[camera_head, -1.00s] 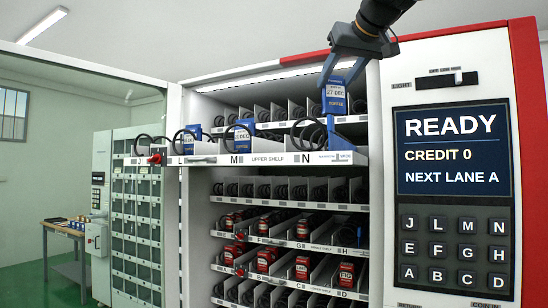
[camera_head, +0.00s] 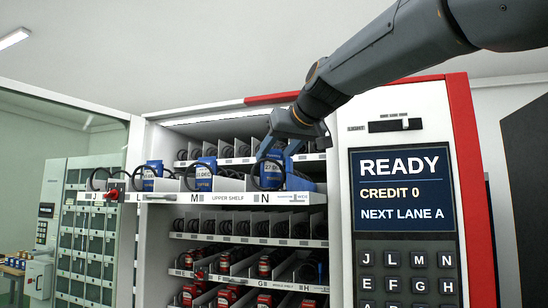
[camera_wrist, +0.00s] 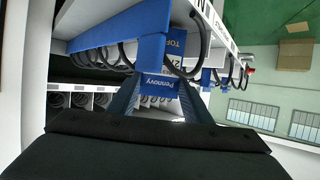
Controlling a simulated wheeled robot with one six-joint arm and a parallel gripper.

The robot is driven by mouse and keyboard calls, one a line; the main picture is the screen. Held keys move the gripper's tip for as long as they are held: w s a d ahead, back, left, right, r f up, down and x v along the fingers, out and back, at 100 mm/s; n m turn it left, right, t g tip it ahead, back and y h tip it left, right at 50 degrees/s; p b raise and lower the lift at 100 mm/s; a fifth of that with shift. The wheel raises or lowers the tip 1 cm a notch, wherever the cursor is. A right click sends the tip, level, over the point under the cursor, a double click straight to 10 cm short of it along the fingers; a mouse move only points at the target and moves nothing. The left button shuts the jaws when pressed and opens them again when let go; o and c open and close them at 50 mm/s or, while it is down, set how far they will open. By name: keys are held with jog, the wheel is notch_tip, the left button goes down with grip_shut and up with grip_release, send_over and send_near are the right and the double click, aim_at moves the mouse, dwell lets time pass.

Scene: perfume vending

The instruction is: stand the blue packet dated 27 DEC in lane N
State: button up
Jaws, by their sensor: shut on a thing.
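The blue packet dated 27 DEC (camera_head: 270,172) is upright in lane N, at the right end of the pulled-out upper shelf (camera_head: 232,198). The black coil of lane N loops in front of it. My gripper (camera_head: 285,147) comes from above and is shut on the packet. In the wrist view the packet's blue top (camera_wrist: 161,82), marked Pennovy, lies between the two blue fingers (camera_wrist: 160,103). The packet's foot is hidden behind the shelf's front lip, so I cannot tell if it rests on the lane floor.
Blue packets stand in lane M (camera_head: 204,175) and lane L (camera_head: 152,174), with coils in front. A blue block (camera_head: 299,181) sits right of lane N. Lower shelves hold red packets (camera_head: 228,261). The keypad panel (camera_head: 405,225) is close on the right.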

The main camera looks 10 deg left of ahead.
jog(key=shift+f, duration=0.5)
jog(key=shift+f, duration=0.2)
jog(key=o, duration=1.1)
jog(key=shift+r, duration=0.1)
jog(key=shift+r, duration=0.15)
jog(key=b+v, duration=0.4)
jog(key=v, duration=0.8)
